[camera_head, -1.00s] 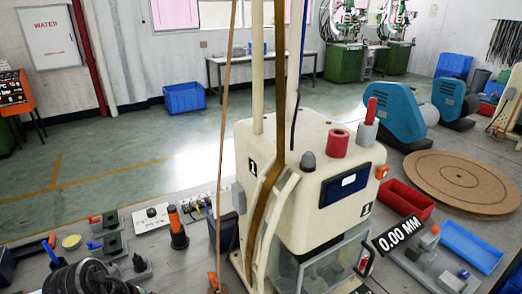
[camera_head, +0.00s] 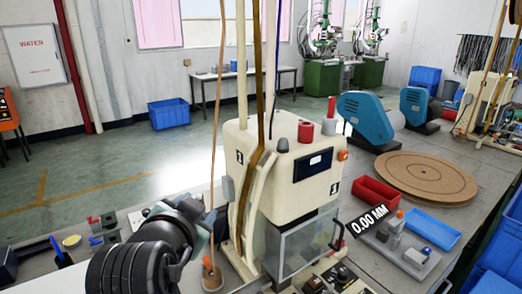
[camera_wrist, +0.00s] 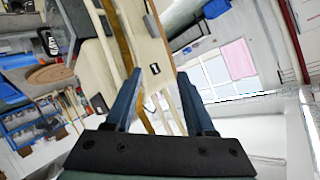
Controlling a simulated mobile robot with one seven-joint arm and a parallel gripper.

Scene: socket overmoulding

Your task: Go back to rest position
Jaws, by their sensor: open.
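My gripper (camera_wrist: 160,75) is open in the wrist view. Its two blue fingers stand apart with nothing held between them, and the wrist view is tilted on its side. In the head view my black arm reaches in from the bottom left. Its end is beside the left side of the cream moulding machine (camera_head: 243,149), and the fingers cannot be made out clearly there. The machine has a clear guard box (camera_head: 300,243) at its front and a red cylinder (camera_head: 305,131) on top. I cannot tell whether my arm touches the machine.
A red tray (camera_head: 374,193) and a blue tray (camera_head: 433,229) lie on the bench right of the machine. A round brown board (camera_head: 425,172) and blue motor housings (camera_head: 369,121) are behind. A thin brown rod (camera_head: 216,130) rises close to my arm. Open floor lies behind left.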

